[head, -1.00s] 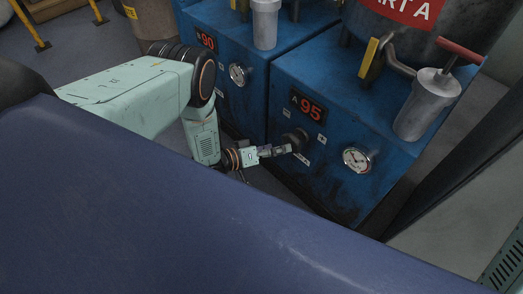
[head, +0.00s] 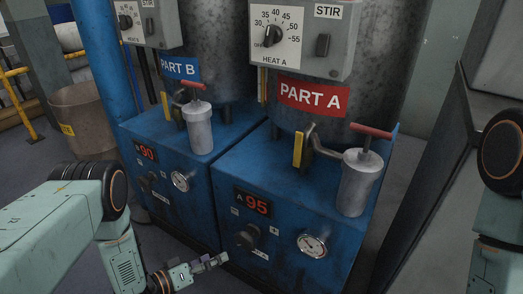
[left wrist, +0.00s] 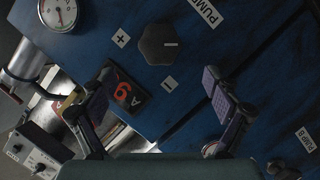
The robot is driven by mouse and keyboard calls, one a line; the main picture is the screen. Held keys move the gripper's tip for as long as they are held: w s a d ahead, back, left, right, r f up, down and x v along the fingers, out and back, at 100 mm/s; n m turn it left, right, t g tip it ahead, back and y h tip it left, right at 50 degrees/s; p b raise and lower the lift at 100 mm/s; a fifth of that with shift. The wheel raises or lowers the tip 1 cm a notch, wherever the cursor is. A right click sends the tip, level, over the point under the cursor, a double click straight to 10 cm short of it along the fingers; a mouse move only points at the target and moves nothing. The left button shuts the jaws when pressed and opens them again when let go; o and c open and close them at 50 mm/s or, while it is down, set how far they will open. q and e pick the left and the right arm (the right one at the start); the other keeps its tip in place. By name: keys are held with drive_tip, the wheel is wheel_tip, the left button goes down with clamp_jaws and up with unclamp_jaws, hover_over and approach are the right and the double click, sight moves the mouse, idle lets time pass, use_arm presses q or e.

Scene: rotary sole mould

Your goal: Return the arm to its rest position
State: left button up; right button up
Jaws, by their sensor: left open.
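My left arm comes in from the left in the head view. Its left gripper (head: 222,259) is in front of the blue Part A cabinet (head: 292,185), low and left of the black knob (head: 248,236) under the red "A 95" display (head: 252,202). In the left wrist view the left gripper (left wrist: 160,75) has its two fingers wide apart with nothing between them. The black knob (left wrist: 158,44) is beyond the fingertips, between plus and minus labels, apart from them. My right arm shows at the right edge; its gripper is out of view.
A round gauge (head: 312,245) sits right of the knob. Grey cylinders with red handles (head: 358,182) and a yellow lever (head: 299,149) stand on the cabinets. The Part B cabinet (head: 160,190) shows "90". A brown bin (head: 82,118) stands at left.

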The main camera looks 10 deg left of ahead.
sight(242, 244)
use_arm(q)
drive_tip(key=shift+d, duration=0.1)
drive_tip(key=x, duration=1.2)
drive_tip(key=shift+s, duration=0.1)
